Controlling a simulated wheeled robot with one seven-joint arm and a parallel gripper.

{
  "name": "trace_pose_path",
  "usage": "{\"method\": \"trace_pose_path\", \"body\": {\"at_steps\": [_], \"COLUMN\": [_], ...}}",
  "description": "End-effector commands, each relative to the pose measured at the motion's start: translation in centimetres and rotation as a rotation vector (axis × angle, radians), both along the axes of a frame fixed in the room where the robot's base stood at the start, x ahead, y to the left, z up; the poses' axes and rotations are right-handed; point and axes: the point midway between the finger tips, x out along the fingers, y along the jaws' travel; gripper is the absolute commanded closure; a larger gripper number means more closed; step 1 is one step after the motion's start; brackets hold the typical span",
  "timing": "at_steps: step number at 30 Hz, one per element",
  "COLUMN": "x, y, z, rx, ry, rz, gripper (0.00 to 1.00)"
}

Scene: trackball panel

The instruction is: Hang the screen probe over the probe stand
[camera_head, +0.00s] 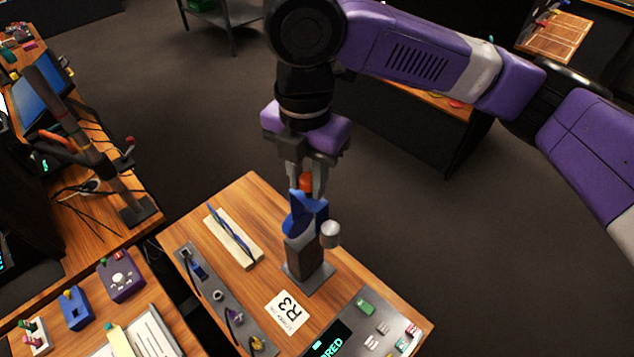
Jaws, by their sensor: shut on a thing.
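My gripper (306,186) points down above the wooden bench and is shut on the screen probe. An orange part (306,182) of the probe shows between the fingers. Right below is a blue angular piece (305,216); I cannot tell whether it belongs to the probe or to the stand. The probe stand (303,256) is a dark upright block on a grey base plate, with a pale round cylinder (330,235) at its right side. The blue piece sits at the top of the stand. Whether the probe rests on the stand is hidden by the fingers.
A pale block with blue strips (235,238) lies left of the stand. A grey panel with knobs and plugs (222,300) is at the bench's left. An R3 card (287,311) and a display panel (345,335) lie in front. Another desk (90,235) stands left.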

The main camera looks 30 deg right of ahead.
Motion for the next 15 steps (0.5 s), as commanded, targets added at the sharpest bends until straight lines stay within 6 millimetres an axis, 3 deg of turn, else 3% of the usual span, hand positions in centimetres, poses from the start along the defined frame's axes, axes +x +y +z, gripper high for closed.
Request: {"method": "trace_pose_path", "body": {"at_steps": [15], "x": [3.7], "y": [0.8], "z": [0.1], "rx": [0.001], "ry": [0.0], "rz": [0.0], "gripper": [1.0]}}
